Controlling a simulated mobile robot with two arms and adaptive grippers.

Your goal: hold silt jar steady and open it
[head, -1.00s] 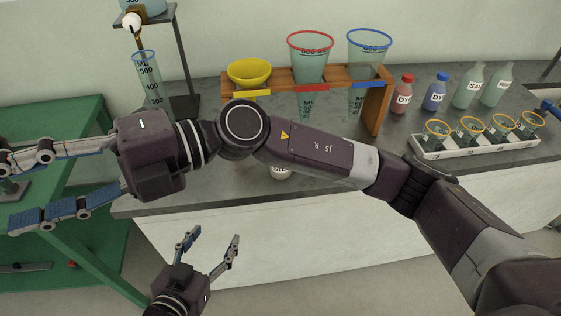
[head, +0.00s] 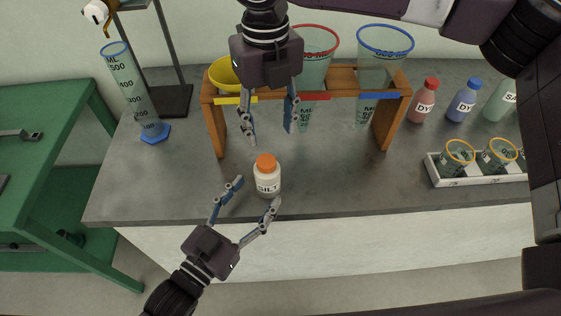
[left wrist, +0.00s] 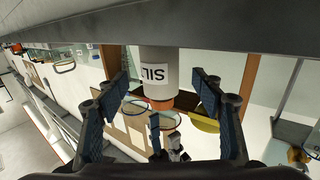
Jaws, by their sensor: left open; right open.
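The silt jar (head: 267,182), white with an orange lid (head: 265,163), stands upright near the front edge of the grey bench. My left gripper (head: 258,192) is open just in front of it, with one fingertip to its left and one at its lower right. In the left wrist view the jar (left wrist: 155,70) appears upside down between the spread fingers, with visible gaps on both sides. My right gripper (head: 271,136) is open and empty, pointing down above and behind the lid, apart from it.
A measuring cylinder (head: 133,92) stands at left. Bottles and a white tray (head: 437,172) of small cups are at right. Bench around the jar is clear.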

